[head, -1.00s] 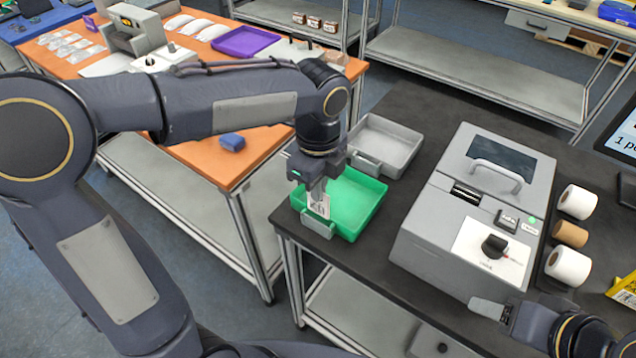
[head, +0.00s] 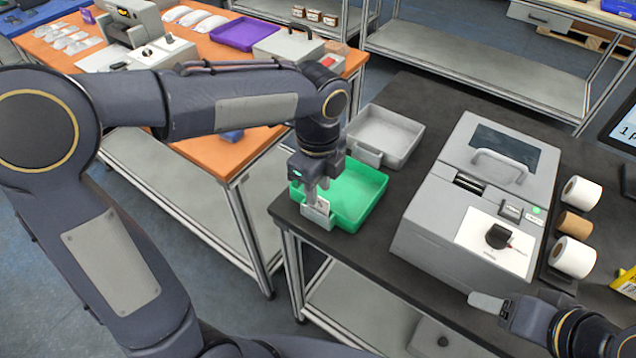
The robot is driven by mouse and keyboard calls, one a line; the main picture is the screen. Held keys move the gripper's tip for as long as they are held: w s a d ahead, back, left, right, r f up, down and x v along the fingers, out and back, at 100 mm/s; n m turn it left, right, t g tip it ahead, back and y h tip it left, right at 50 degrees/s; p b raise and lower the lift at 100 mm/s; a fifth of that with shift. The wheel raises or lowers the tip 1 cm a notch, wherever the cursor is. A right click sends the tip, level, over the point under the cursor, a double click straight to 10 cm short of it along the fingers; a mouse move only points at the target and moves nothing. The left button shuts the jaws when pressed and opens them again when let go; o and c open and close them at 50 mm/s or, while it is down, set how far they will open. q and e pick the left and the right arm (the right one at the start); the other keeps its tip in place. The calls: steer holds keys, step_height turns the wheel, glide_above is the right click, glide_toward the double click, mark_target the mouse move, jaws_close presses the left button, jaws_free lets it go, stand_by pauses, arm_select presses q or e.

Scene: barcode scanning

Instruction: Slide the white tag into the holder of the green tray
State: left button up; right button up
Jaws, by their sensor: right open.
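The green tray (head: 362,193) sits at the near left corner of the dark table, with a small grey holder (head: 318,219) on its front side. My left gripper (head: 315,197) points down over the holder and appears shut on the white tag (head: 322,203). The tag is upright, with its printed face showing above the holder; its lower part seems to be inside the holder's top, hidden by the holder's front. My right gripper (head: 488,302) is open and empty at the front edge of the table, seen from the side.
A grey tray (head: 392,128) stands just behind the green tray. A large grey label printer (head: 475,205) stands to the right, with paper rolls (head: 575,257) beside it. An orange table (head: 215,165) is at the left, across a gap.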

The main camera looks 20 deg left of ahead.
arm_select(q)
step_height(320, 180, up, 8)
steer(key=shift+p, duration=0.3)
stand_by(0.3)
steer(key=shift+f, duration=0.1)
steer(key=s+a+f+n+t+h, duration=0.2)
steer(key=s+a+f+n, duration=0.1)
steer(key=s+n, duration=0.5)
steer(key=s+a+f+n+t+h, duration=0.1)
steer(key=s+a+f+n+t, duration=0.2)
steer(key=n, duration=1.2)
steer(key=shift+s+a+f+n+t+h, duration=0.35)
steer(key=shift+s+a, duration=1.25)
steer(key=shift+s, duration=1)
